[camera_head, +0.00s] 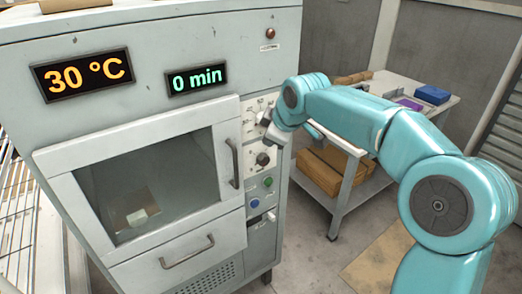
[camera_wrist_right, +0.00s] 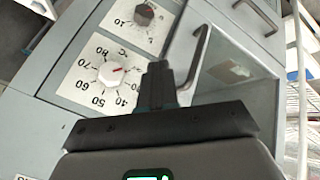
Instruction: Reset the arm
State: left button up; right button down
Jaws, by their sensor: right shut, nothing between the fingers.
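My right arm comes in from the right in the head view. Its gripper (camera_head: 271,122) is in front of the oven's control panel, beside the upper dial. In the wrist view the gripper (camera_wrist_right: 160,72) is shut and empty, its dark tips together next to the white temperature dial (camera_wrist_right: 112,75), which is marked in °C. The fingers look apart from that dial's knob, though the exact gap is hard to tell. A second dial (camera_wrist_right: 145,15) shows at the top of the wrist view; it is the lower knob (camera_head: 262,159) in the head view. My left gripper is out of view.
The grey oven (camera_head: 180,30) has its door (camera_head: 150,185) closed, with a door handle (camera_head: 234,163) near the panel. Its displays read 30 °C (camera_head: 82,75) and 0 min (camera_head: 196,79). A cart (camera_head: 375,170) with boxes stands at right; a wire rack (camera_head: 20,215) is at left.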

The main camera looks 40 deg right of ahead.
jog(key=s+a+f+m+g+y, duration=0.1)
jog(key=a+f, duration=0.4)
jog(key=f, duration=0.5)
jog(key=s+a+f+m+g+y, duration=0.15)
jog(key=a+f, duration=0.35)
jog(key=f, duration=0.5)
jog(key=s+a+f+m+g+y, duration=0.15)
jog(key=a+f, duration=0.35)
jog(key=f, duration=0.5)
jog(key=s+a+f+m+g, duration=0.1)
jog(key=s+a+f+m, duration=0.1)
jog(key=s, duration=0.5)
jog(key=s+a+f+m+g, duration=0.1)
jog(key=s+a+f, duration=0.3)
jog(key=s+f, duration=0.3)
jog(key=s+a+f+m, duration=0.2)
jog(key=s+a+f, duration=0.2)
jog(key=s, duration=0.4)
jog(key=shift+s+f+m+g+y, duration=0.15)
jog(key=shift+f+m+g+y, duration=0.2)
jog(key=shift+f, duration=0.25)
